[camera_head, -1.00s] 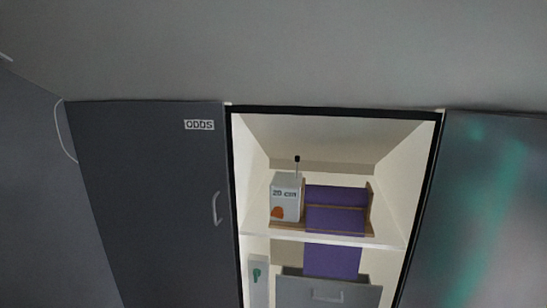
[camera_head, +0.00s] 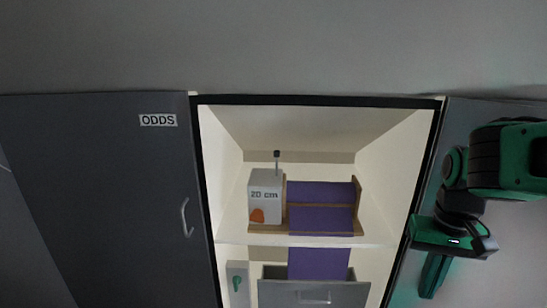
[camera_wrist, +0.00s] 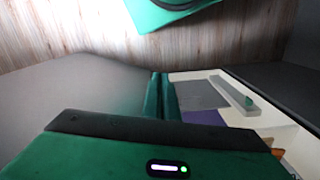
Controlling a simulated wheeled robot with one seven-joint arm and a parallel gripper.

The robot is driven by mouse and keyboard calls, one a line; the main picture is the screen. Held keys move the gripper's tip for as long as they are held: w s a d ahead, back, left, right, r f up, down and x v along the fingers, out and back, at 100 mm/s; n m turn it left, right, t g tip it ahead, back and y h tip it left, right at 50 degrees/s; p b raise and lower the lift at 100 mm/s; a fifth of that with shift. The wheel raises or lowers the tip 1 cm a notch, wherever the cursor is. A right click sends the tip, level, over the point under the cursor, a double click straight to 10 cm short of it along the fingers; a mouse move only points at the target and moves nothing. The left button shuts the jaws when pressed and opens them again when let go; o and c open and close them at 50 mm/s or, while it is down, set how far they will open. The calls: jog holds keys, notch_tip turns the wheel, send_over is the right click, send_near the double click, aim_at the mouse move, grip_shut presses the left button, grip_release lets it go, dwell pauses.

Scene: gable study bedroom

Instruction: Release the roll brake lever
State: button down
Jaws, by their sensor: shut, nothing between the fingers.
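A thin upright lever with a dark knob (camera_head: 277,155) rises from a pale box marked "20 cm" (camera_head: 266,188) on the cupboard shelf. It looks like the brake lever. An orange patch (camera_head: 257,215) is on the box's front. The purple roll material (camera_head: 320,222) lies in a wooden holder (camera_head: 358,205) right of the box and hangs down below the shelf. My gripper (camera_head: 432,280) is shut and empty at the right, outside the opening and apart from the lever. Its fingers (camera_wrist: 160,95) also show in the wrist view, left of the opening; the lever is not discernible there.
The dark door marked "ODDS" (camera_head: 158,120) stands left of the opening. A white shelf (camera_head: 300,240) crosses the cupboard. Below are a grey drawer (camera_head: 280,293) and a pale panel with a green handle (camera_head: 237,284). The black frame (camera_head: 425,165) edges the right side, near my arm.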

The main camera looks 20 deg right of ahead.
jog(key=w+d+n+t+h, duration=0.2)
jog(key=w+n+h, duration=0.25)
jog(key=w, duration=0.65)
jog(key=n+t, duration=1.2)
jog(key=n, duration=0.4)
send_near(277, 154)
jog(key=x, duration=0.6)
jog(key=shift+w+f, duration=0.1)
jog(key=shift+w+d, duration=0.1)
